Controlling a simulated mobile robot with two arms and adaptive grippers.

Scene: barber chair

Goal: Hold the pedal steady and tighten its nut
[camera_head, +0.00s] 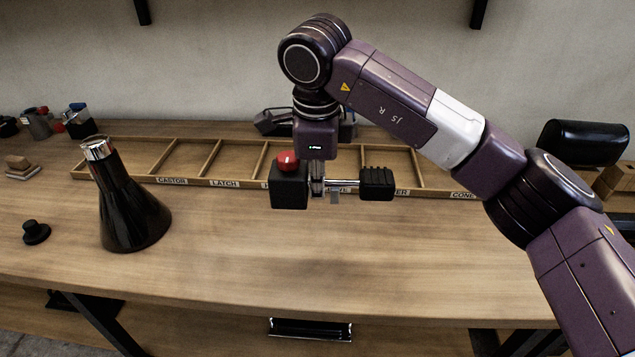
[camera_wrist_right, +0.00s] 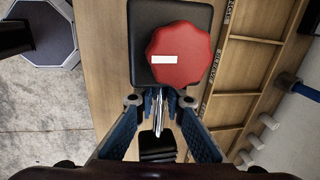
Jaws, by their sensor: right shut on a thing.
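The pedal has a black ribbed pad (camera_head: 377,183) on a metal rod, which runs left to a black block (camera_head: 289,190). A red lobed knob (camera_head: 287,161), possibly the nut, sits on the block. In the right wrist view the red knob (camera_wrist_right: 181,54) with a white mark lies over the black block (camera_wrist_right: 143,45), ahead of the fingertips. The ribbed pad (camera_wrist_right: 157,146) shows between the fingers. My right gripper (camera_head: 322,186) points down and is shut on the pedal's rod; it also shows in the wrist view (camera_wrist_right: 160,104). My left gripper is out of view.
A divided wooden tray (camera_head: 135,159) with labelled compartments lies behind the pedal. A dark cone with a chrome top (camera_head: 131,205) and a small black knob (camera_head: 36,232) stand at left. A black cushion (camera_head: 585,142) is at right. The front of the wooden bench (camera_head: 250,268) is clear.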

